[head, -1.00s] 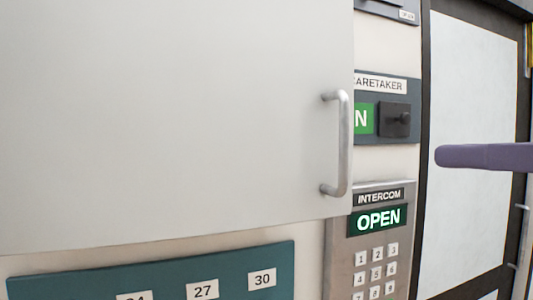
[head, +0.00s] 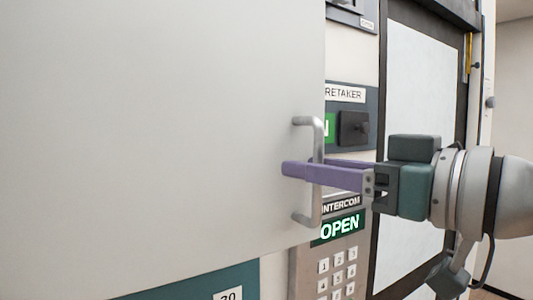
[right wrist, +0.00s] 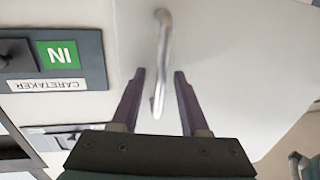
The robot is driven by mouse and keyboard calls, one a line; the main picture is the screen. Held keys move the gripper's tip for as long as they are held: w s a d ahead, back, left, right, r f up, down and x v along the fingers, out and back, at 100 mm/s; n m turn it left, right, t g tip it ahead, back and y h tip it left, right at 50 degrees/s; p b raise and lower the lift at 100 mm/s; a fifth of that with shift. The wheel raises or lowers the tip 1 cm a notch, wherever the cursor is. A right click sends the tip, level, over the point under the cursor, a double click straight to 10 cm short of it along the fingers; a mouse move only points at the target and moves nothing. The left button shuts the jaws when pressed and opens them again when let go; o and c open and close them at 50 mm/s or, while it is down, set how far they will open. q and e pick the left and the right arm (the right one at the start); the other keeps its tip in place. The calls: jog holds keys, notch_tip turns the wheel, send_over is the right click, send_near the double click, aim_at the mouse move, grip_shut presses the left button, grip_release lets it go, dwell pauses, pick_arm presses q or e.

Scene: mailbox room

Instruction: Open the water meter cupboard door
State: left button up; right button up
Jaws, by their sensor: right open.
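The cupboard door (head: 150,120) is a large plain light grey panel filling the left of the head view. A metal bar handle (head: 318,140) stands upright near its right edge. My right gripper (head: 297,168) comes in from the right with purple fingers at the handle's middle. In the right wrist view the open fingers (right wrist: 160,74) lie on either side of the handle (right wrist: 162,45), with gaps showing. The door's right edge overlaps the panels behind it in the head view. My left gripper is not in view.
A caretaker panel (head: 371,105) and an intercom keypad (head: 328,285) reading OPEN are on the wall right of the door. A teal panel (head: 190,287) with number labels shows below. A dark-framed door (head: 425,80) stands further right.

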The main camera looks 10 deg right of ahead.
jog(key=shift+c, duration=0.2)
grip_shut()
dwell(1.3)
